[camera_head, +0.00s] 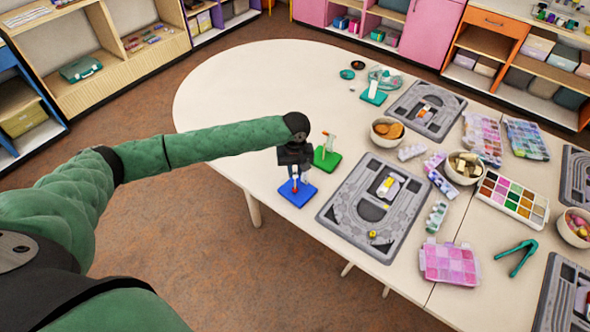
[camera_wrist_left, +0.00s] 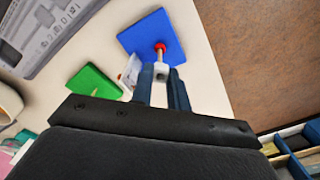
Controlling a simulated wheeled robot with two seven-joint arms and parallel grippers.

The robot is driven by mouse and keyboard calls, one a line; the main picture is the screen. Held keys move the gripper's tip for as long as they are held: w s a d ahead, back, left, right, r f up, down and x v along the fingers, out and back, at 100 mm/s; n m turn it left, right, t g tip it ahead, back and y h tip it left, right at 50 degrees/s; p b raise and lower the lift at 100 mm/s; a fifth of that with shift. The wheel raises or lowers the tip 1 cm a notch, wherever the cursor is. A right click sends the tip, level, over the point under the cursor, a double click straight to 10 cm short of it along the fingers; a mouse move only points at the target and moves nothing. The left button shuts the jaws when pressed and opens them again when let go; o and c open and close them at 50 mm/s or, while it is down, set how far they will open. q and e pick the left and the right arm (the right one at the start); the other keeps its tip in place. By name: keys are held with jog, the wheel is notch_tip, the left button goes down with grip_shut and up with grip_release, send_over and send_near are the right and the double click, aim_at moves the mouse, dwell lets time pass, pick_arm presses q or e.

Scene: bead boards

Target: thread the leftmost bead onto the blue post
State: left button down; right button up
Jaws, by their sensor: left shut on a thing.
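The blue base (camera_head: 297,193) of the blue post stands near the table's front edge; it also shows in the left wrist view (camera_wrist_left: 150,30). Its thin post rises toward my left gripper, and a small red piece (camera_wrist_left: 160,46) sits on it, near the base. My left gripper (camera_head: 296,172) is directly above the blue base. In the left wrist view its fingers (camera_wrist_left: 159,80) are shut on a small pale thing (camera_wrist_left: 160,72), apparently the bead, at the post's upper end. I cannot tell whether it is around the post. My right gripper is out of view.
A green base (camera_head: 327,159) with its own post stands close behind the blue one. A grey bead board (camera_head: 345,226) with a yellow piece (camera_head: 372,234) lies to the right. Bowls, bead trays and teal tweezers (camera_head: 516,257) fill the right side. The table's left part is clear.

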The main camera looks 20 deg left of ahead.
pick_arm(q)
jog(key=shift+f, duration=0.85)
jog(key=c, duration=1.4)
grip_release()
jog(key=shift+o, duration=0.6)
jog(key=shift+r+b, duration=0.3)
jog(key=shift+r, duration=0.6)
notch_tip(320, 180, up, 2)
jog(key=shift+r+b, duration=0.1)
jog(key=shift+b, duration=0.55)
notch_tip(320, 180, up, 2)
jog(key=shift+w+r+b, duration=0.1)
jog(key=shift+b, duration=0.25)
jog(key=shift+r, duration=0.75)
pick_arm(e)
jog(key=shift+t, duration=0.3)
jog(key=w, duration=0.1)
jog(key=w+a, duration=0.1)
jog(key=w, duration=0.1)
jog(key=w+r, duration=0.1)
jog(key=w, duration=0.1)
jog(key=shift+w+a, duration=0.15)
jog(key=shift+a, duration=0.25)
